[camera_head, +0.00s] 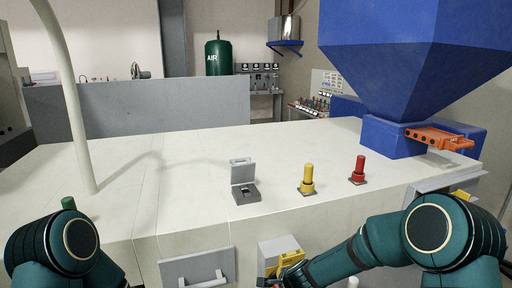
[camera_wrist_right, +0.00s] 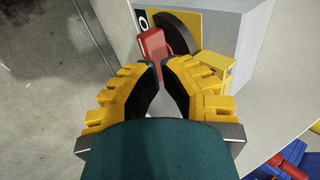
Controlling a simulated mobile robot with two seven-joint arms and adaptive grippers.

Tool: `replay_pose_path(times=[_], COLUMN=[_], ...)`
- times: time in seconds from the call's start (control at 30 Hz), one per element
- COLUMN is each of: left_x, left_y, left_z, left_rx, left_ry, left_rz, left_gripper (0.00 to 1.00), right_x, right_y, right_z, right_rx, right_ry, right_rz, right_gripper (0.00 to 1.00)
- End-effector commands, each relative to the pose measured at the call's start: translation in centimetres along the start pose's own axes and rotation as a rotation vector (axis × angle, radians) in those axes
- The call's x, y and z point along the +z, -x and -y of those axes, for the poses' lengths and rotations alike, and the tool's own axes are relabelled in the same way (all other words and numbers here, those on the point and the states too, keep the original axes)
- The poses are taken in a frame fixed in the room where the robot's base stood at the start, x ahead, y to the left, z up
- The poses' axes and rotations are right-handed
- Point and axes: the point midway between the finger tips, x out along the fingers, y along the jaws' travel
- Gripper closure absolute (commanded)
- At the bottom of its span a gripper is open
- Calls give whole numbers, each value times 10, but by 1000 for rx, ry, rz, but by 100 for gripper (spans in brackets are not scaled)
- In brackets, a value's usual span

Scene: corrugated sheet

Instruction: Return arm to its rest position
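My right arm reaches in from the right in the head view, its forearm stretched left along the machine's front. My right gripper (camera_wrist_right: 161,68) shows yellow fingers with black pads in the wrist view, with a narrow gap between the tips and nothing seen held. A red switch handle (camera_wrist_right: 152,45) is just beyond the tips; I cannot tell whether they touch it. The handle sits on a grey switch box (camera_head: 276,250) with a yellow plate and black dial (camera_wrist_right: 181,30). My left arm shows at the lower left of the head view; its gripper is out of view.
The pale machine top (camera_head: 200,160) carries a small grey box with its lid raised (camera_head: 246,192), a yellow button (camera_head: 307,180) and a red button (camera_head: 358,171). A blue hopper (camera_head: 410,45) stands right. A drawer handle (camera_head: 207,281) lies left of the switch box.

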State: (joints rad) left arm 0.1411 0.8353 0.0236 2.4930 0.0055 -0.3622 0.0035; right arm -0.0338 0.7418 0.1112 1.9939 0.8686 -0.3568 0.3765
Motion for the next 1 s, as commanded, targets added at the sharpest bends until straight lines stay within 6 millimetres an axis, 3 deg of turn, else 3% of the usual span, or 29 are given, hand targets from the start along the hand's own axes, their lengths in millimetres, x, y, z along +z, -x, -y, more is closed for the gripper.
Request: replay_pose_path(times=[0.03, 0.2, 0.3, 0.43, 0.6, 1.0], left_x=[1, 5, 7, 8, 9, 9], left_y=[-11, -29, -39, -48, -52, -51], left_z=[4, 10, 14, 17, 18, 18], left_rx=[-1, -4, -5, -6, -7, -7], left_ry=[0, 0, 0, -1, -1, -1], left_rz=[0, 3, 5, 6, 6, 6], left_gripper=[43, 43, 43, 43, 43, 43], right_x=[0, 10, 20, 34, 44, 45], right_y=[-12, -21, -15, 0, 12, 15], right_z=[-42, -158, -218, -274, -305, -307], right_rx=[48, 158, 195, 209, 202, 200], right_ry=[117, 524, 728, 918, 1034, 1047], right_rz=[19, 148, 255, 383, 472, 482], right_gripper=[100, 100, 100, 100, 100, 100])
